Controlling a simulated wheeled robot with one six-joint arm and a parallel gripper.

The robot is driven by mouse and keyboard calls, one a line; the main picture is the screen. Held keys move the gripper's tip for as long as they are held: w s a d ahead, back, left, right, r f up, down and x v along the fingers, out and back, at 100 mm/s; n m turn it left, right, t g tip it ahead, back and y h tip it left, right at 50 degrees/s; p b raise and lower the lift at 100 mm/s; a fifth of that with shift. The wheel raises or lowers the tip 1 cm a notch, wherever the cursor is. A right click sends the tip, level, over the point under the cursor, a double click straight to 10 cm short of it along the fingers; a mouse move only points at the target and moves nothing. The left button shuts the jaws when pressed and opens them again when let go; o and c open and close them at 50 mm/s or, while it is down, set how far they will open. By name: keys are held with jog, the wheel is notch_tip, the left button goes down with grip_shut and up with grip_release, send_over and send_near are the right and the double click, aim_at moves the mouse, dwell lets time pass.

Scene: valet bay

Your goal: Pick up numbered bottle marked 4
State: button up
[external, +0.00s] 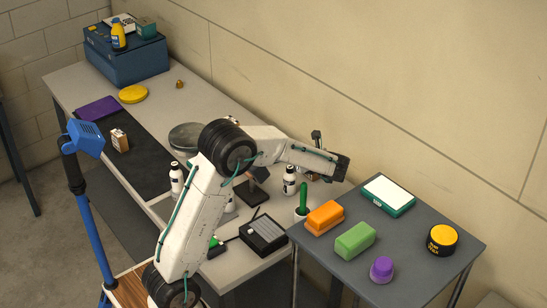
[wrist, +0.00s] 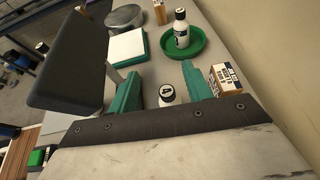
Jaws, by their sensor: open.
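In the wrist view, a white bottle (wrist: 167,93) with a dark mark on its cap that looks like a 4 stands low between the two teal fingers of my gripper (wrist: 161,74). The gripper is open, and I see no finger touching the bottle. Its lower part is hidden by the gripper body. A second white bottle with a black label (wrist: 181,32) stands upright in a green round dish (wrist: 204,47) farther off. In the external view my gripper (external: 340,167) is over the back of the bench. White bottles stand near the arm (external: 289,181) and left of it (external: 177,180); their numbers are unreadable.
A small carton (wrist: 226,78) stands close to the right finger. The wall is close on the right. A grey side table (external: 400,225) holds orange, green and purple items.

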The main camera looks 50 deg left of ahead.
aim_at(290, 180)
jog(key=a+f, duration=0.1)
jog(key=f, duration=0.1)
jog(key=a+f, duration=0.1)
jog(key=f, duration=0.4)
jog(key=shift+a, duration=0.4)
grip_shut()
